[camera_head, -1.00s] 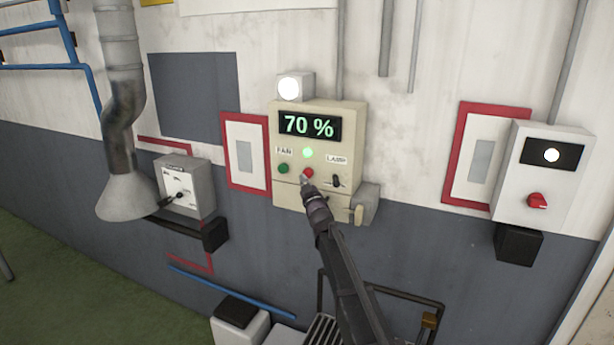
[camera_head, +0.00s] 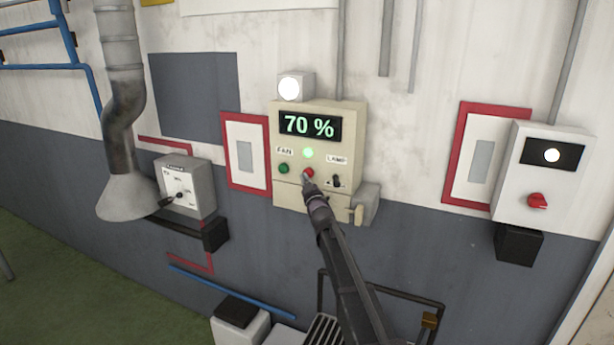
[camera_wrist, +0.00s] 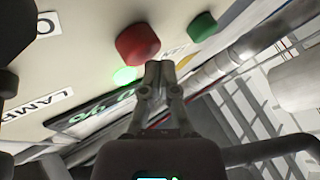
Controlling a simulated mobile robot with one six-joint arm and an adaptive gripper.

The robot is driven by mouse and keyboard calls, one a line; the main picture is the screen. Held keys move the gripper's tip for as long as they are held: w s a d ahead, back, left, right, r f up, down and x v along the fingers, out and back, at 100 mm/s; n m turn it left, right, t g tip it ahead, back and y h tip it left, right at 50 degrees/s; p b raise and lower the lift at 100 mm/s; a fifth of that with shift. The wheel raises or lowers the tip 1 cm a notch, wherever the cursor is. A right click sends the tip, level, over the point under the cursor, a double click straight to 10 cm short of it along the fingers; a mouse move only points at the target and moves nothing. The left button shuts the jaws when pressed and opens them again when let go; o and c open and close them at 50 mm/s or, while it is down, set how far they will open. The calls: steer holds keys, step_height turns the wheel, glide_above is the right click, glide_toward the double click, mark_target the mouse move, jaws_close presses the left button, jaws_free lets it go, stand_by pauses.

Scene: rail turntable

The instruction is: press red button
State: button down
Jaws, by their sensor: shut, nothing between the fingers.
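The red button (camera_head: 309,173) sits on the front of the beige control box on the wall, right of the green button (camera_head: 284,168). In the wrist view the red button (camera_wrist: 138,44) is large, just beyond my fingertips, with the green button (camera_wrist: 202,27) to its right. My gripper (camera_head: 306,181) is shut and empty, its tip just below the red button. In the wrist view my gripper (camera_wrist: 158,70) overlaps the button's lower right edge. I cannot tell whether it touches.
The box (camera_head: 347,116) has a display (camera_head: 310,126) reading 70 %, a lit green lamp (camera_head: 308,153) and a lamp switch (camera_head: 337,181). A grey dial box (camera_head: 201,182) is at left. A white box with a red knob (camera_head: 537,201) is at right.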

steer(key=shift+w+d+r, duration=0.15)
steer(key=shift+w+r, duration=0.25)
steer(key=shift+w, duration=0.25)
stand_by(1.4)
steer(key=shift+s+f, duration=0.4)
steer(key=shift+s, duration=0.1)
steer(key=shift+f, duration=0.1)
steer(key=shift+s, duration=0.1)
steer(key=s, duration=0.1)
steer(key=s+a, duration=0.1)
steer(key=s, duration=0.2)
steer(key=shift+s+a+f, duration=0.1)
steer(key=shift+s+a, duration=0.25)
steer(key=shift+a, duration=0.05)
